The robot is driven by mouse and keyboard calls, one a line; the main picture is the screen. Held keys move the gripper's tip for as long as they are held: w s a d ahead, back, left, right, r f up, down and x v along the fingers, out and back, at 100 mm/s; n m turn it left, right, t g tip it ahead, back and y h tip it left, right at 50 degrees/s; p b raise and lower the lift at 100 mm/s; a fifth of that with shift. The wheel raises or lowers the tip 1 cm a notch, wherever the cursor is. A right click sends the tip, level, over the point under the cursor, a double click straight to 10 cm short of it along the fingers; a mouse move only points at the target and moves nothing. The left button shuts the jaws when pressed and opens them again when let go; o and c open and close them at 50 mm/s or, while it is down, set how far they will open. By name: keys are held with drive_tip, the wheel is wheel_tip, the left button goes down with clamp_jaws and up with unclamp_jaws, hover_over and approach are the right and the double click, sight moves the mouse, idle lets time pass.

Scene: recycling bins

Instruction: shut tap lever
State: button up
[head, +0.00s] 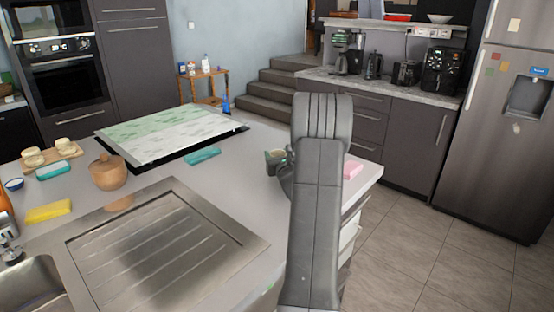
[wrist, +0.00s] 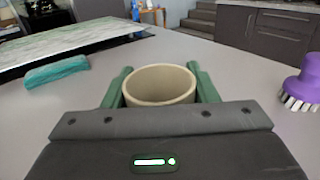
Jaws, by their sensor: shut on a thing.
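A metal tap (head: 9,252) stands at the left edge in the head view, beside the steel sink (head: 30,285). It is cut off by the frame, and I cannot tell how its lever is set. My gripper (wrist: 160,84) is far from the tap, over the right part of the counter. Its green fingers are shut on a beige cup (wrist: 160,85), one on each side, with the round rim facing up. In the head view, the cup (head: 277,154) and gripper are partly hidden behind my arm.
The steel drainer (head: 165,245) lies beside the sink. A wooden pot (head: 107,173), yellow sponge (head: 48,212) and teal cloth (head: 202,156) are on the counter. A large green-white board (head: 165,135) lies behind. A purple brush (wrist: 307,78) is right of my gripper.

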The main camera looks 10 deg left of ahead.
drive_tip(key=shift+f, duration=0.65)
drive_tip(key=shift+f, duration=0.15)
drive_tip(key=o, duration=1)
drive_tip(key=shift+c, duration=0.2)
